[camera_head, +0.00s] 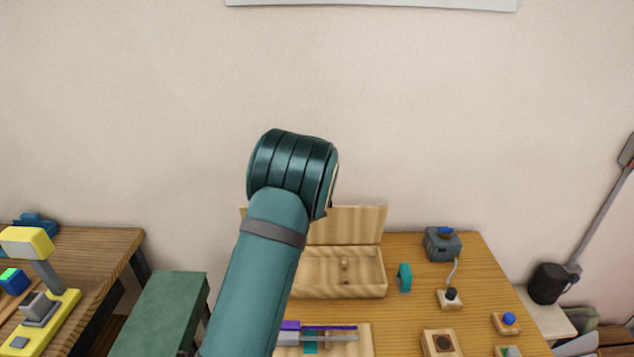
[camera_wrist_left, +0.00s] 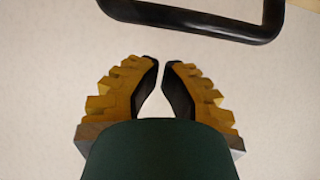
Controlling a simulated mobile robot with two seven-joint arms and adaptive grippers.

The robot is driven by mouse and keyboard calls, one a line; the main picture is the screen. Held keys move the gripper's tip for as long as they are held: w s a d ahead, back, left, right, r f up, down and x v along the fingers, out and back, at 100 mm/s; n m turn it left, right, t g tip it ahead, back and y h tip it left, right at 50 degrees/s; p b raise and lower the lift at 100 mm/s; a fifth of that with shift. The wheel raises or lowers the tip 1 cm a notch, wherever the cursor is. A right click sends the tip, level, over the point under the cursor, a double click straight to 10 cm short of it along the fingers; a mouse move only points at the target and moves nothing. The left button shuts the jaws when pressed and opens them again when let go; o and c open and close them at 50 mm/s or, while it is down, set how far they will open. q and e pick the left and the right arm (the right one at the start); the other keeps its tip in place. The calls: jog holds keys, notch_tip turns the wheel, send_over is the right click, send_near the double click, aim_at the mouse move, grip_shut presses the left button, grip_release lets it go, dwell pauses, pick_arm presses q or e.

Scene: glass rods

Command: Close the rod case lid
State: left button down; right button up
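The wooden rod case (camera_head: 345,287) stands on the table, with its lid (camera_head: 355,225) raised upright at the back. Its inside shows, with a small piece in the middle. My teal arm crosses in front of the case's left part and hides it. My left gripper (camera_wrist_left: 161,65) shows in the left wrist view with nothing between its fingers. Its fingertips are close together with a narrow gap, against a pale background. I cannot tell whether it is fully shut. In the head view no gripper fingers show, and my right gripper is not in view.
A wooden tray (camera_head: 364,340) with purple and grey pieces lies in front of the case. A grey box (camera_head: 442,244) with a cable is further right. A black bar (camera_wrist_left: 200,22) crosses the top of the wrist view.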

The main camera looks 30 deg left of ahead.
pick_arm(q)
jog(key=shift+s+d+f, duration=0.35)
jog(key=shift+s+f, duration=0.2)
jog(key=shift+s+d+f, duration=0.3)
jog(key=shift+s+f, duration=0.2)
jog(key=shift+s, duration=0.05)
